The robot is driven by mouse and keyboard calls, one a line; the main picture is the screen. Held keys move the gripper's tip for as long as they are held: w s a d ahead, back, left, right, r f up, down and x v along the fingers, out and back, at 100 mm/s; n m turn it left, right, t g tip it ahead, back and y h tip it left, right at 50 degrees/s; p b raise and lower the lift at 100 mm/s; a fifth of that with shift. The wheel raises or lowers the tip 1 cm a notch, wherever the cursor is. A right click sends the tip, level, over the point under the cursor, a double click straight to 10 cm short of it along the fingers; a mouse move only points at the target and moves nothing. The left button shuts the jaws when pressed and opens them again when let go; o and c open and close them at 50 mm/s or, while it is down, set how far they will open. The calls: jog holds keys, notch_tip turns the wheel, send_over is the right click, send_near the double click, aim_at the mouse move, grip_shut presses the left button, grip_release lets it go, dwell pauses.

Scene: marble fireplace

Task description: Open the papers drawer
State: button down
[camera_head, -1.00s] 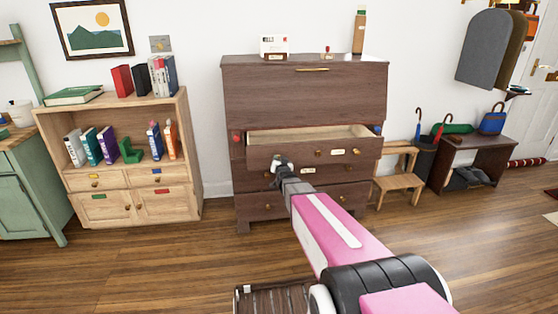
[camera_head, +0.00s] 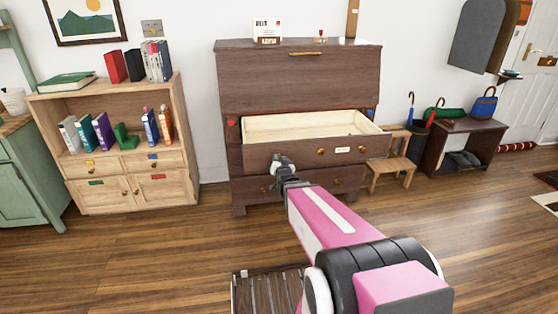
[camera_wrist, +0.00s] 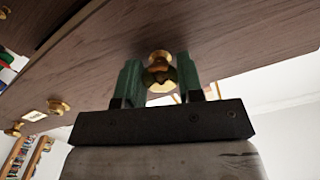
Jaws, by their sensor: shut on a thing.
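The dark wooden bureau (camera_head: 298,88) stands against the wall. Its top drawer (camera_head: 300,156) is pulled well out, and its pale inside (camera_head: 300,126) looks empty. The drawer front has brass knobs and a white label (camera_head: 343,150), too small to read. My gripper (camera_head: 282,162) is at the drawer's left knob. In the wrist view, my gripper's green fingers (camera_wrist: 160,82) are shut on the brass knob (camera_wrist: 159,72), one on each side. The lower drawers (camera_head: 335,184) are partly hidden by the open drawer and my arm.
A low bookcase (camera_head: 110,130) stands to the left. A small wooden stool (camera_head: 392,166) stands close by the bureau's right side, with a dark bench (camera_head: 462,143) beyond. The floor (camera_head: 150,250) in front left is clear.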

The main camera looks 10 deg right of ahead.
jog(key=c, duration=0.8)
grip_release()
jog(key=shift+o, duration=0.2)
jog(key=s, duration=0.7)
jog(key=shift+s, duration=0.25)
jog(key=s+f+n+g, duration=0.2)
jog(key=s+f+g, duration=0.2)
jog(key=f+g, duration=0.55)
jog(key=s+n+g, duration=0.1)
jog(key=s+g, duration=0.7)
jog(key=s, duration=0.2)
jog(key=shift+s+r+n, duration=0.15)
jog(key=shift+s+n, duration=0.05)
jog(key=shift+n, duration=0.1)
